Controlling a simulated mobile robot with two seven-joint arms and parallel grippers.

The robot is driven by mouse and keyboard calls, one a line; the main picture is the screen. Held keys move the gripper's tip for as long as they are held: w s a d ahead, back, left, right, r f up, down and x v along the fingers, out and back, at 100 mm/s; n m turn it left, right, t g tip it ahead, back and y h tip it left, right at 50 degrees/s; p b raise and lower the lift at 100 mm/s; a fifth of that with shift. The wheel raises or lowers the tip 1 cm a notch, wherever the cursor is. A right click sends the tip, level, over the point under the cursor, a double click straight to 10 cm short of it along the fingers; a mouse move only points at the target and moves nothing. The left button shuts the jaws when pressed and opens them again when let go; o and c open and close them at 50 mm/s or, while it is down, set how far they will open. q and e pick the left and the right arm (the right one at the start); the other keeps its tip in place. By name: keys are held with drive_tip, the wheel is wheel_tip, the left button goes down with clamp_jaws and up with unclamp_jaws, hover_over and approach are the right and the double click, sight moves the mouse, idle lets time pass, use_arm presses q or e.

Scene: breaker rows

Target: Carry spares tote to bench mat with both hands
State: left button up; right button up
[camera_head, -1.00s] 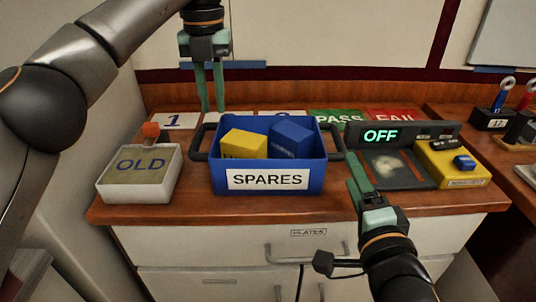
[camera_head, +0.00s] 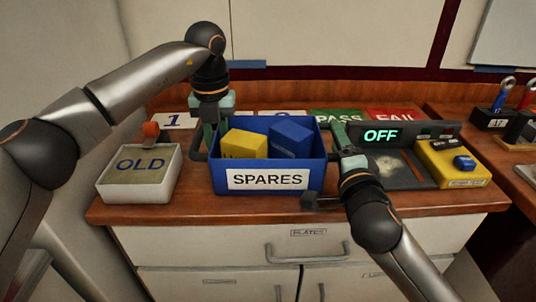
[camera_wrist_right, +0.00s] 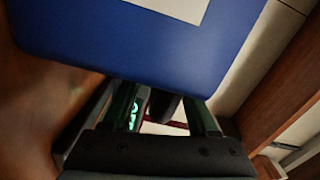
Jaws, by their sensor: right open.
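The blue spares tote (camera_head: 217,178) stands on the wooden bench top, with a yellow box (camera_head: 243,144) and a blue box (camera_head: 291,139) inside. My left gripper (camera_head: 204,141) points down at the tote's dark left handle; whether it is shut on it is hidden. My right gripper (camera_head: 340,135) is at the tote's right side, its fingers open. In the right wrist view the tote's blue wall (camera_wrist_right: 150,45) fills the top, and the dark right handle (camera_wrist_right: 164,106) shows between the right gripper's fingers (camera_wrist_right: 168,112).
A pale OLD bin (camera_head: 138,190) with an orange-topped item stands left of the tote. A tester with an OFF display (camera_head: 381,135) and a yellow box (camera_head: 455,165) stand to the right. PASS (camera_head: 335,117) and FAIL (camera_head: 392,115) plates lie behind. The bench's front edge is close.

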use_arm(q)
clamp_jaws()
use_arm(e)
drive_tip(key=c, duration=0.4)
clamp_jaws()
use_arm(q)
drive_tip(key=shift+r, duration=0.1)
idle(0.5)
drive_tip(key=shift+w+r, duration=0.1)
drive_tip(key=shift+r, duration=0.1)
use_arm(e)
drive_tip(key=shift+r, duration=0.25)
